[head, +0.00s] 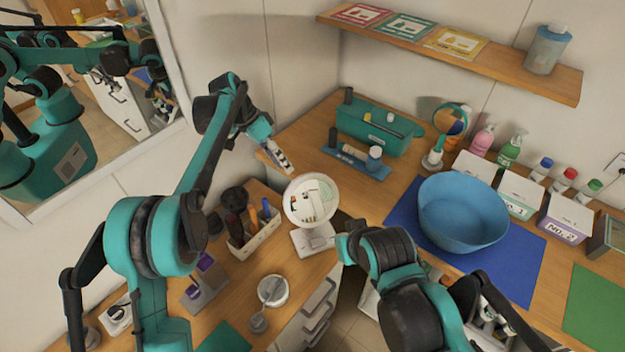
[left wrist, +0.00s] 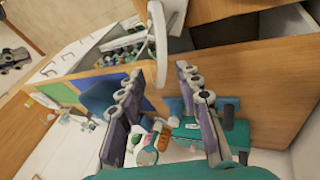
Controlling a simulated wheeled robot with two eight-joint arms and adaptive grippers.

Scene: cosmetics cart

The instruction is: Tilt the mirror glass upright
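A round white-framed mirror (head: 312,200) stands on a white base (head: 312,240) on the wooden counter. Its glass is tilted back and faces partly upward, showing reflections. My left gripper (head: 276,158) is above and left of the mirror, apart from it, near the counter corner. In the left wrist view, the left gripper's two fingers (left wrist: 163,110) are spread with nothing held between them. A white curved edge at the top of that view appears to be the mirror (left wrist: 172,30). My right arm comes in from the lower right; its gripper is largely hidden, so its state is unclear.
A teal case (head: 375,130) and blue tray (head: 355,162) lie behind the mirror. A blue bowl (head: 462,212) sits to the right. A brush holder (head: 252,238) stands close left, with a round container (head: 272,290) in front. A shelf (head: 480,60) hangs above.

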